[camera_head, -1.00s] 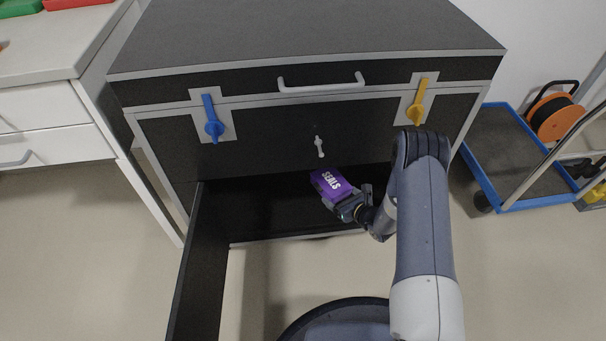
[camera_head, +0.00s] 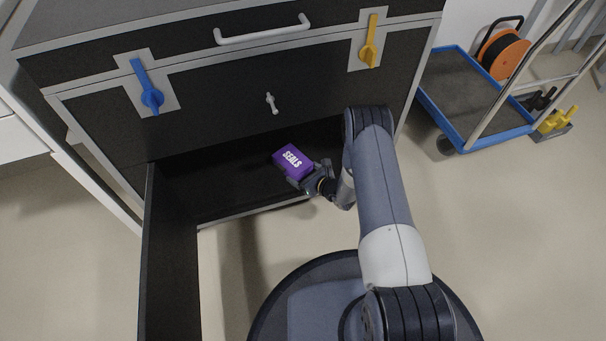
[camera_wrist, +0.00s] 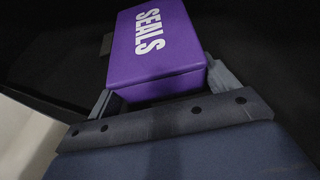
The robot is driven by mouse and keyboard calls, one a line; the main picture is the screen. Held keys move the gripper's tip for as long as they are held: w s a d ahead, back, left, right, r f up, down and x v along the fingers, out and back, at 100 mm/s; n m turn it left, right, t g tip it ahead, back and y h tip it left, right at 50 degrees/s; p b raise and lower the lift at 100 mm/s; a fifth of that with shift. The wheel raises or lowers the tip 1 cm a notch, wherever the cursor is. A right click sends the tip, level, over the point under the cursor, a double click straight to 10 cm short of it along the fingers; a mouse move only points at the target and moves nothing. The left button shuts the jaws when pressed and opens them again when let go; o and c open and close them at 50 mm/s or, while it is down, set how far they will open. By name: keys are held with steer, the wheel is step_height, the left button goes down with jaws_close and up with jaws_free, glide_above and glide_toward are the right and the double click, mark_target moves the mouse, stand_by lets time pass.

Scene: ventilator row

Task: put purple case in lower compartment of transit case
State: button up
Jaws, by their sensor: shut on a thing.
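The purple case (camera_head: 292,158), marked SEALS, is held in my gripper (camera_head: 300,178) at the mouth of the lower compartment (camera_head: 215,190) of the black transit case (camera_head: 215,125). In the wrist view the purple case (camera_wrist: 155,50) sits between the two fingers of my gripper (camera_wrist: 160,90). The compartment is open and dark inside. Its door (camera_head: 168,260) is swung out at the left. I cannot tell whether the purple case touches the compartment floor.
A blue-rimmed trolley (camera_head: 465,95) with an orange reel (camera_head: 505,55) stands to the right. The floor before the case is clear.

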steer(key=o, duration=1.1)
steer(key=shift+r, duration=0.15)
steer(key=p+v, duration=0.4)
steer(key=v, duration=0.8)
steer(key=shift+s+a, duration=0.1)
steer(key=shift+a, duration=0.05)
